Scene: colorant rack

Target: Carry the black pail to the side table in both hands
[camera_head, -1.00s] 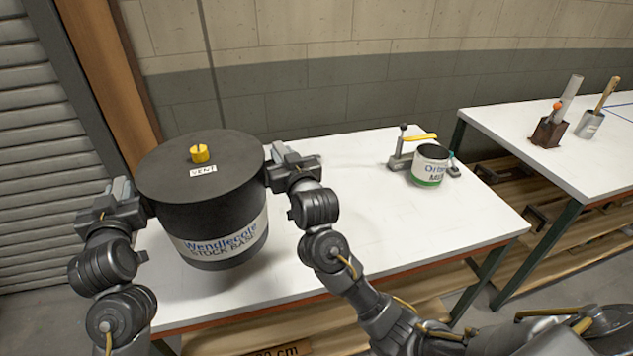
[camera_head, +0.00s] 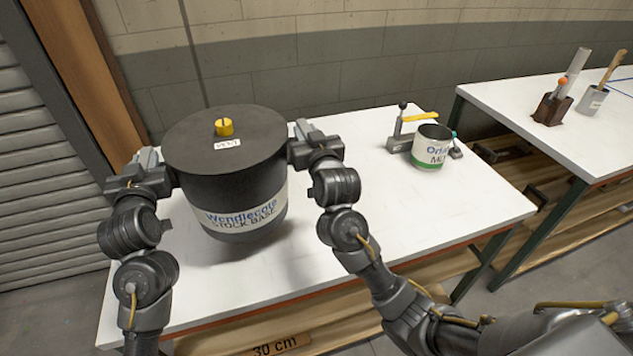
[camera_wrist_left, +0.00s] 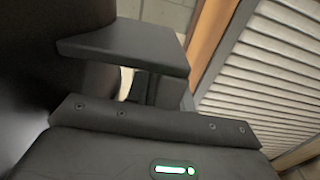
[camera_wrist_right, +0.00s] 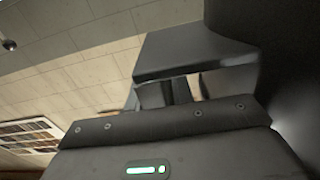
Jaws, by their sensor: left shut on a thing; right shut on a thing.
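The black pail (camera_head: 230,175) has a lid with a yellow vent cap (camera_head: 224,127) and a "Wendlecote Stock Base" label. It is upright over the white table (camera_head: 340,240); I cannot tell for sure whether its bottom is clear of the top. My left gripper (camera_head: 160,172) is shut on the pail's left side, just below the lid. My right gripper (camera_head: 297,150) is shut on its right side at similar height. The pail's dark wall fills the left of the left wrist view (camera_wrist_left: 50,50) and the right of the right wrist view (camera_wrist_right: 290,60). The finger contacts are mostly hidden.
A white and green can (camera_head: 430,150) and a lever clamp (camera_head: 405,135) stand on the right of this table. A second white table (camera_head: 530,105) across a gap holds a brown block (camera_head: 551,109) and a grey cup (camera_head: 592,102) with tools. A brick wall and shutter stand behind.

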